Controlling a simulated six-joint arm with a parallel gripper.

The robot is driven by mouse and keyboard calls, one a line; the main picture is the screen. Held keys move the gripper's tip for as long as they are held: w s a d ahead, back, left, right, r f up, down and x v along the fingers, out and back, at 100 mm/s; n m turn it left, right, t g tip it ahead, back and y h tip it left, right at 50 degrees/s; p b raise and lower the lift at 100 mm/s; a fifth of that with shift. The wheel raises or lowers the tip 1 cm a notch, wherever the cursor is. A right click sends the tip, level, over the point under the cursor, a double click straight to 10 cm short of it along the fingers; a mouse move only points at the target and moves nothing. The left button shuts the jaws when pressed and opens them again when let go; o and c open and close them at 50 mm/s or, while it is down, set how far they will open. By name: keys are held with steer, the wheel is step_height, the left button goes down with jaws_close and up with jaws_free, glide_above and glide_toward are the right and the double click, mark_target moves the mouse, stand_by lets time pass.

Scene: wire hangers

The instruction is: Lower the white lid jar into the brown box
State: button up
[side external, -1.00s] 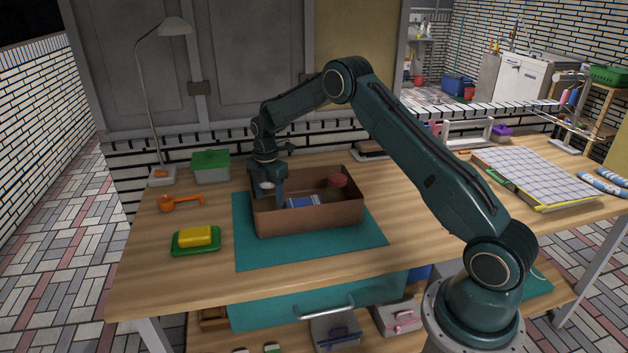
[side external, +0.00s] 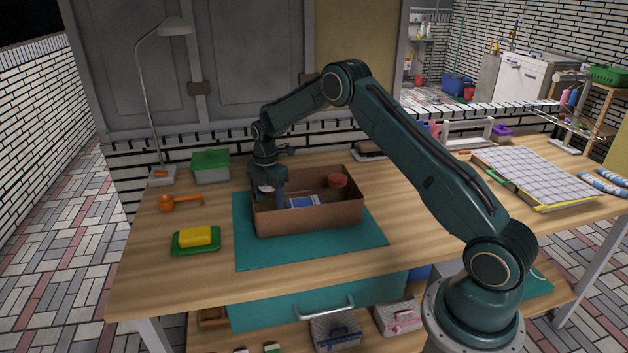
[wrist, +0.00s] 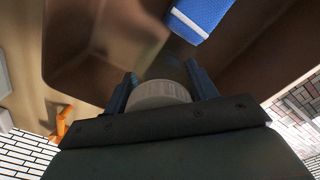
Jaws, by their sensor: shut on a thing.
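The brown box (side external: 310,217) stands open on a teal mat on the table. My gripper (side external: 270,195) points down inside the box's left end. It is shut on the white lid jar (side external: 266,188), whose pale lid shows between the fingers. In the wrist view the ridged white lid (wrist: 158,93) sits between the two blue fingers. The jar's lower part is hidden, so I cannot tell whether it touches the box floor.
The teal mat (side external: 258,252) shows around the box. A yellow block on a green dish (side external: 196,238), an orange scoop (side external: 180,202) and a green-lidded container (side external: 210,167) are to the left. A lamp (side external: 150,110) stands behind. The table front is clear.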

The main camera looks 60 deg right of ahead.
steer(key=shift+f, duration=0.8)
stand_by(0.9)
steer(key=o, duration=1.2)
steer(key=shift+c, duration=0.2)
steer(key=shift+r, duration=0.1)
step_height(320, 180, up, 13)
steer(key=shift+r, duration=0.35)
steer(key=shift+s+r, duration=0.1)
